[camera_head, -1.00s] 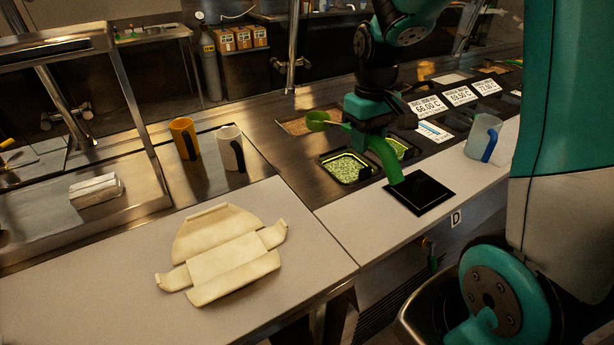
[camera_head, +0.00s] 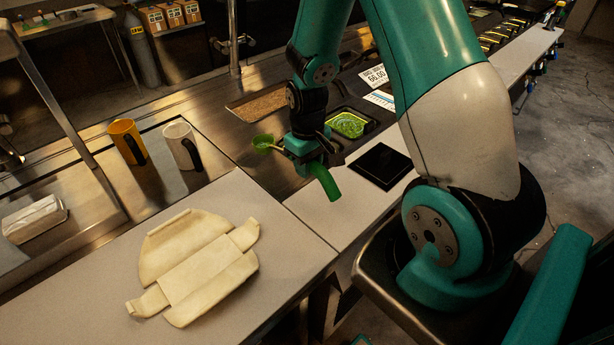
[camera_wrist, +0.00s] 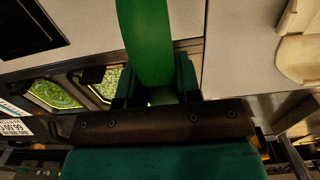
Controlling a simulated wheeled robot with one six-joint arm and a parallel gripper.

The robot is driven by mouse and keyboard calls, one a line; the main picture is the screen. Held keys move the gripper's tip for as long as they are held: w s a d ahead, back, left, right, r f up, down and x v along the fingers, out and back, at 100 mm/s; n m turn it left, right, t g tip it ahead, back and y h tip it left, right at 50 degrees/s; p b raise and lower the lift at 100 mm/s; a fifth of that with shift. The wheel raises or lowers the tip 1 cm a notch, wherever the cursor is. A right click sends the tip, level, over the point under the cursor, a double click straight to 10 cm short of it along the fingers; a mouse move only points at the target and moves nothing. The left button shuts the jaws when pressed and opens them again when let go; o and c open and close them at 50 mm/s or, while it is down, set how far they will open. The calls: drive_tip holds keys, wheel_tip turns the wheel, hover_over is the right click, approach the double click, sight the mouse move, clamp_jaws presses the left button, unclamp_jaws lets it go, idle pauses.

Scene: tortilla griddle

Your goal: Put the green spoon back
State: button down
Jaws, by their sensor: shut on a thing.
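The green spoon has a round green bowl (camera_head: 262,142) on its left side and a thick curved green handle (camera_head: 326,182) hanging to the right and down. My gripper (camera_head: 303,150) is shut on the spoon between bowl and handle, above the metal counter's front edge. In the wrist view the handle (camera_wrist: 145,40) rises between the fingers (camera_wrist: 155,88) of my gripper; the bowl is hidden there. A tray of green filling (camera_head: 346,125) sits in the counter right of the gripper. It also shows in the wrist view (camera_wrist: 52,94).
A flat black square (camera_head: 380,166) lies on the white ledge, right of the spoon. A brown-filled tray (camera_head: 258,103) is behind the gripper.

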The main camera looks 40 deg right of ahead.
drive_tip(key=shift+f+p, duration=0.35)
drive_tip(key=shift+f, duration=2.15)
drive_tip(key=shift+f, duration=0.1)
drive_tip(key=c, duration=0.8)
unclamp_jaws()
drive_tip(key=r+b, duration=0.1)
drive_tip(key=r, duration=0.7)
drive_tip(key=a+r+b, duration=0.1)
drive_tip(key=r, duration=0.3)
drive_tip(key=shift+w+r+b, duration=0.15)
drive_tip(key=shift+r+b, duration=0.15)
drive_tip(key=shift+r, duration=0.05)
drive_tip(key=s+a+r+n+y, duration=0.1)
drive_tip(key=s+a+r+n, duration=0.1)
drive_tip(key=a+r, duration=0.3)
drive_tip(key=s+a+r+n+y, duration=0.1)
drive_tip(key=s+a+r, duration=0.2)
drive_tip(key=a, duration=0.4)
drive_tip(key=s+a+r+n+y, duration=0.2)
drive_tip(key=s+a+r, duration=0.3)
drive_tip(key=s+a, duration=0.5)
drive_tip(key=shift+s+r+n, duration=0.35)
drive_tip(key=shift+s+n, duration=0.45)
drive_tip(key=shift+s, duration=0.3)
